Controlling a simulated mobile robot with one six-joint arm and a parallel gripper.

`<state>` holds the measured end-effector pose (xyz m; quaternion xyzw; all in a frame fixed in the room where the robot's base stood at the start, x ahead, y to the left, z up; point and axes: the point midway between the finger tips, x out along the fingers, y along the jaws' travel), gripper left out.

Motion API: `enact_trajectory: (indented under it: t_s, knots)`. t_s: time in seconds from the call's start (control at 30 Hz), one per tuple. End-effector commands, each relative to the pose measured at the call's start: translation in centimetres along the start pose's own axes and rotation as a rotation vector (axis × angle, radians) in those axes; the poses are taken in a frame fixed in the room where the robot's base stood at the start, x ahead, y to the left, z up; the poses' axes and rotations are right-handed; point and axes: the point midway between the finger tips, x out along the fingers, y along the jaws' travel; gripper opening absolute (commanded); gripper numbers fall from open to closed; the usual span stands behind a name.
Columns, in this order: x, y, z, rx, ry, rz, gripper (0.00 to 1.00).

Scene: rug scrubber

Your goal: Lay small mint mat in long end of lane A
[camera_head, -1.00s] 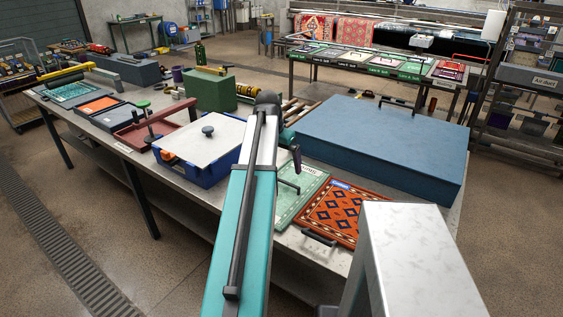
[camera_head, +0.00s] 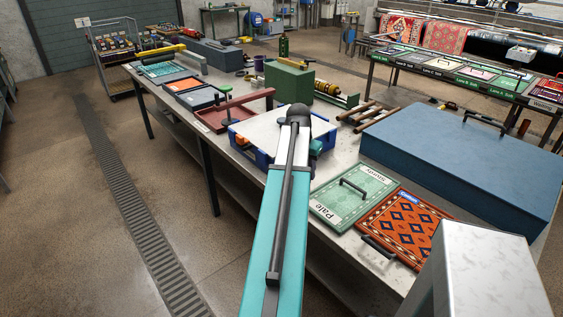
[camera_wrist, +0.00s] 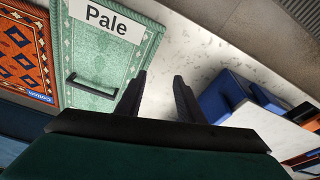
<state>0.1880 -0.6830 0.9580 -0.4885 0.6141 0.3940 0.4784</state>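A mint-green mat (camera_head: 328,211) with a black handle and a white "Pale" label lies flat on the workbench. It also shows in the wrist view (camera_wrist: 92,62), to the left of my fingers. My gripper (camera_wrist: 159,95) is open and empty above the bench, beside the mint mat. In the head view the gripper is mostly hidden behind my arm, near the blue tub.
An orange patterned mat (camera_head: 400,232) lies right of the mint one. A large blue box (camera_head: 455,165) stands behind them. A blue tub (camera_head: 240,153) with a pale lid is to the left. A green box (camera_head: 288,82) stands farther back. Open floor (camera_head: 60,210) lies left of the bench.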

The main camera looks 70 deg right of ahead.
Motion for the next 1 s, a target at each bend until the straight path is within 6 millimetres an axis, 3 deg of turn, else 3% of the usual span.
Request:
enact_trajectory:
  t_s: [0.03,0.2,0.5,0.8,1.0]
  knots:
    - [0.5,-1.9,1.5,-0.042,-0.006,-0.007,0.34]
    - [1.8,-7.5,6.0,-0.171,-0.02,-0.03,0.34]
    - [3.6,-15.9,15.1,-0.398,-0.043,-0.068,0.34]
    - [5.0,-22.3,25.3,-0.625,-0.065,-0.104,0.34]
    - [5.8,-25.4,32.6,-0.776,-0.079,-0.124,0.34]
